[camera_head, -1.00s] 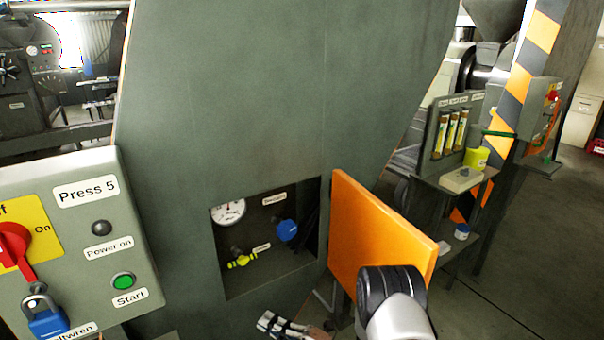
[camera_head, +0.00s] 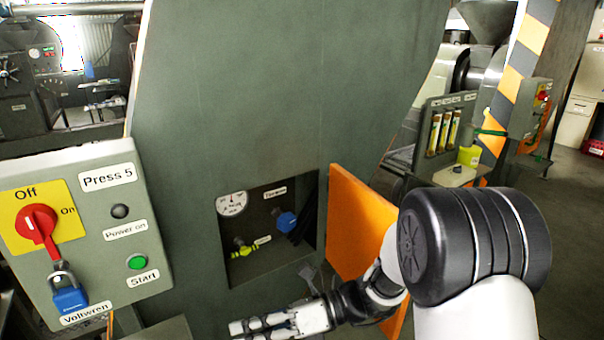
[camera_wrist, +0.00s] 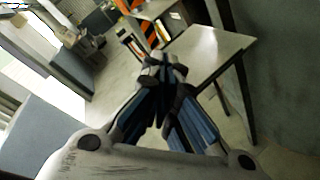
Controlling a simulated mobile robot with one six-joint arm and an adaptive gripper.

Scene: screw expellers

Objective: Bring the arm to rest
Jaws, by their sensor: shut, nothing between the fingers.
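My gripper (camera_head: 238,330) shows at the bottom middle of the head view, pointing left, in front of the green press body (camera_head: 260,90) and below its recess. Its fingertips also show in the wrist view (camera_wrist: 163,65), drawn together with nothing between them. My arm comes in from the lower right, with a large black joint nearest the camera. It hides part of the open orange door (camera_head: 362,225).
A control box (camera_head: 125,240) labelled Press 5, with a red switch (camera_head: 38,222) and blue padlock (camera_head: 70,299), stands at left. The recess holds a gauge (camera_head: 232,204) and valves. A shelf stand (camera_head: 440,135) and striped post (camera_head: 515,85) are at right. The wrist view shows a table (camera_wrist: 205,52).

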